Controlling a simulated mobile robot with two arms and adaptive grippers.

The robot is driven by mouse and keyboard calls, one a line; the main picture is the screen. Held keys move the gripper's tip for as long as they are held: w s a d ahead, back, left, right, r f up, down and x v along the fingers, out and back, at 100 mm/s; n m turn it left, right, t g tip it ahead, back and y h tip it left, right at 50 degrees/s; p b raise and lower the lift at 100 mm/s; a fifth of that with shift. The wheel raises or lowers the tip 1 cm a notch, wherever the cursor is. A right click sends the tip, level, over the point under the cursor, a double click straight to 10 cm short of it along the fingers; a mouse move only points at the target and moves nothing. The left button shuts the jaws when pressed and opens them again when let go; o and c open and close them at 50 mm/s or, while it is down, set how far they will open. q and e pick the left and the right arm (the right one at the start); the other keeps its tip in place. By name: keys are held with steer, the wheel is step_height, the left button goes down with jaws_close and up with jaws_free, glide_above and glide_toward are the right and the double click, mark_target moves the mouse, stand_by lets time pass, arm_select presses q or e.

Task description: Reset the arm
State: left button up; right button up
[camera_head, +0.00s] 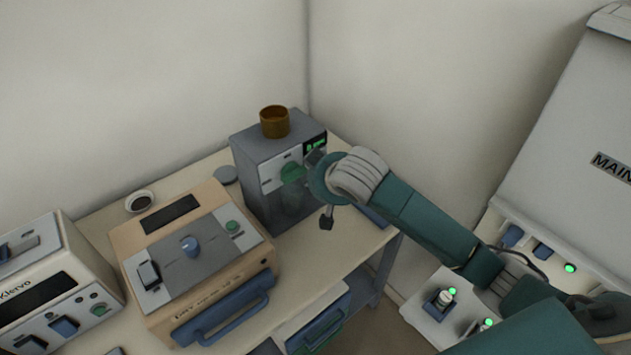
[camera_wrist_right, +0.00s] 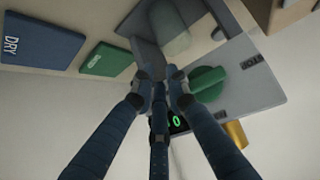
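My right arm (camera_head: 425,220) reaches in from the right in the head view. Its wrist is in front of the grey device (camera_head: 255,170) with a green knob (camera_head: 293,172). The wrist hides most of my right gripper in this view. In the right wrist view, the dark fingers of my right gripper (camera_wrist_right: 160,78) come together at their tips, with nothing visible held between them. The green knob (camera_wrist_right: 207,84) is just right of the tips, and the fingers are not around it. My left gripper is not in view.
A brown cup (camera_head: 274,122) stands on the grey device. A tan furnace (camera_head: 200,262) with a blue handle and a white device (camera_head: 50,285) share the table. Flat labelled blocks (camera_wrist_right: 105,59) show in the wrist view. A white cabinet (camera_head: 575,150) stands at right.

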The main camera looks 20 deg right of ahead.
steer(key=s+a+f+n+g, duration=0.15)
steer(key=s+a+f, duration=0.25)
steer(key=s+f, duration=0.55)
steer(key=s+d+f+g, duration=0.2)
steer(key=s, duration=1)
steer(key=s+d+f+g, duration=0.2)
steer(key=s, duration=0.9)
step_height(320, 180, down, 28)
steer(key=s+g, duration=0.1)
steer(key=s, duration=0.2)
steer(key=s+d+f+g+b, duration=0.1)
steer(key=s+d+f, duration=0.2)
steer(key=s+f, duration=1.3)
steer(key=shift+s+d+f, duration=0.15)
steer(key=shift+f, duration=0.1)
